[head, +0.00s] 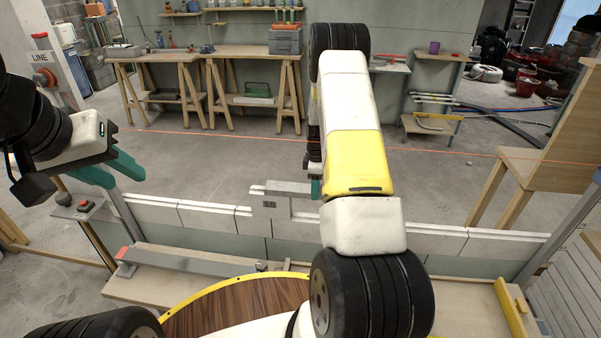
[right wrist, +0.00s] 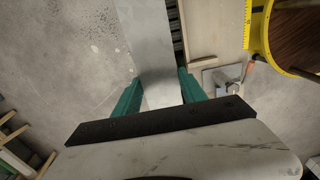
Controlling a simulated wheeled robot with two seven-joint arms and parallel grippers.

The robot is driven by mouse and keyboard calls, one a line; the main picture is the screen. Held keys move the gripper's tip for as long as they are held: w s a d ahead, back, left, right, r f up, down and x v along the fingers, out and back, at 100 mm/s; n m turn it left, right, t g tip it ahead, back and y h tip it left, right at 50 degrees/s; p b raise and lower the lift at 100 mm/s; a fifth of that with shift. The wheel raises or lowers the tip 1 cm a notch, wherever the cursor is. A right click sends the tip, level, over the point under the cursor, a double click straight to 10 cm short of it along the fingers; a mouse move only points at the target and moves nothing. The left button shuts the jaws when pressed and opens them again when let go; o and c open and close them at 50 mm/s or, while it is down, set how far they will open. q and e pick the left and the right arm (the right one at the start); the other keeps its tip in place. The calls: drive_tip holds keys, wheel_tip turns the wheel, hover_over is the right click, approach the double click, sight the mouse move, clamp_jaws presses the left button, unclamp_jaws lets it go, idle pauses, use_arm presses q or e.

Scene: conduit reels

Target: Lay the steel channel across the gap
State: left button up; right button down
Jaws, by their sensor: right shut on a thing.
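The steel channel (head: 285,187) is a pale grey bar above the low white block wall (head: 445,240) in the head view. It points left from my right gripper (head: 316,188). In the right wrist view, the channel (right wrist: 143,40) runs up from between the two green fingers, which are shut on it. I cannot tell whether it touches the wall. A grey plate with a dark mark (head: 270,206) shows just below it, at the wall's top. My right forearm hides part of the wall. My left gripper (head: 127,180) is open and empty, above the wall's left end.
A grey bar (head: 195,263) lies on the wooden bench (head: 135,288) in front of the wall. A round wooden top with yellow rim (head: 215,292) is close to me. A red button box (head: 83,207) stands at left. An orange line (head: 420,151) crosses behind the wall.

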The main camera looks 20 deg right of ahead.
drive_tip(key=c, duration=0.6)
unclamp_jaws()
wheel_tip(320, 180, up, 8)
drive_tip(key=shift+r, duration=0.2)
drive_tip(key=s+a+r+m+t+y, duration=0.1)
drive_tip(key=s+a+r+m+t, duration=0.25)
drive_tip(key=r, duration=0.75)
drive_tip(key=s+a+r+m+g, duration=0.15)
drive_tip(key=s+a+r, duration=0.4)
drive_tip(key=r, duration=0.55)
drive_tip(key=s+a+r+m+t, duration=0.1)
drive_tip(key=s+a+r+m, duration=0.1)
drive_tip(key=s, duration=0.5)
drive_tip(key=s+a+r+m+t, duration=0.1)
drive_tip(key=s+a+r+m, duration=0.1)
drive_tip(key=s, duration=0.5)
drive_tip(key=s+a+r+m+t+y, duration=0.1)
drive_tip(key=s+a+r+m+t, duration=0.1)
drive_tip(key=s, duration=0.5)
drive_tip(key=shift+s+a+r+m, duration=0.1)
drive_tip(key=shift+a+r+m, duration=0.2)
drive_tip(key=shift+r, duration=0.25)
drive_tip(key=shift+a+r+m, duration=0.3)
drive_tip(key=shift+r, duration=0.25)
